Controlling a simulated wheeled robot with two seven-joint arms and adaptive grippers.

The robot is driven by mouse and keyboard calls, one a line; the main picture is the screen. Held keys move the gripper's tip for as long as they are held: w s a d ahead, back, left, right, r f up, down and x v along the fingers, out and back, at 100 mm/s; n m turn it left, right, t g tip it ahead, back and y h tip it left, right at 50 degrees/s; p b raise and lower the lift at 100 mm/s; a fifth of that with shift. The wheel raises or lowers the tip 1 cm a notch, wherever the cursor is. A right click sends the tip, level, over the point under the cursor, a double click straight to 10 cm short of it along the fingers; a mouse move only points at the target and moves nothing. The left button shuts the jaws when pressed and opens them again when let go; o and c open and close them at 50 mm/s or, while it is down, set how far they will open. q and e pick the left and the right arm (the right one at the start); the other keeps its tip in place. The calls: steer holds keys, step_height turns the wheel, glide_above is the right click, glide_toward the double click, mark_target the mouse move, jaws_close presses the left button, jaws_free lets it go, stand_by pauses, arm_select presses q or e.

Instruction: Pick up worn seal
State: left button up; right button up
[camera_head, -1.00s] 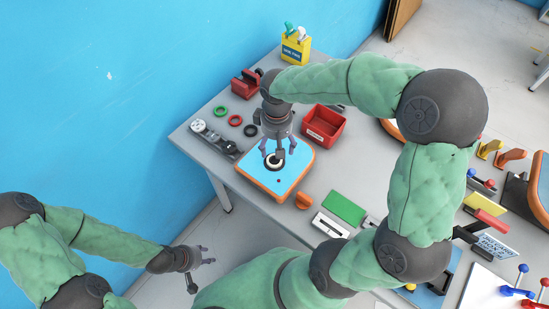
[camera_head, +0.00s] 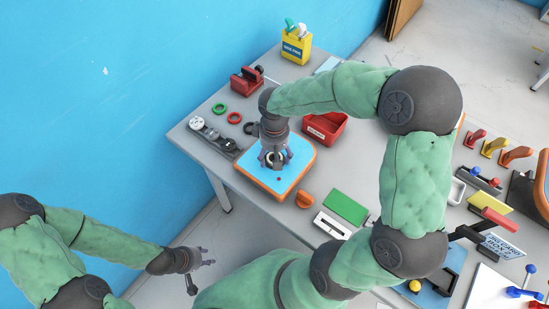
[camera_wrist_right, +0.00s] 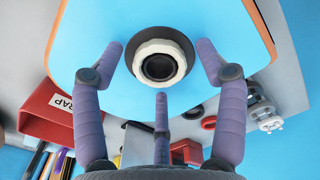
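A blue inflatable board with an orange rim (camera_head: 300,165) lies on the grey table. In the right wrist view, a round fitting stands on the blue board (camera_wrist_right: 88,30). It has a whitish ring (camera_wrist_right: 158,45) around a dark centre, on a dark base disc; this ring appears to be the worn seal. My right gripper (camera_head: 275,161) points down over the fitting. In the wrist view its three fingers (camera_wrist_right: 160,64) are open and spread around the ring, with visible gaps. In the head view the gripper partly hides the fitting. My left gripper (camera_head: 203,260) is open and empty, off the table's front-left side.
Green (camera_head: 219,109), red (camera_head: 234,118) and black (camera_head: 249,129) rings lie left of the board. A red scrap bin (camera_head: 326,130) stands behind it to the right. An orange knob (camera_head: 305,199) and a green plate (camera_head: 345,206) lie in front to the right.

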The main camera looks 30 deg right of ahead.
steer(key=c, duration=0.6)
steer(key=shift+r, duration=0.15)
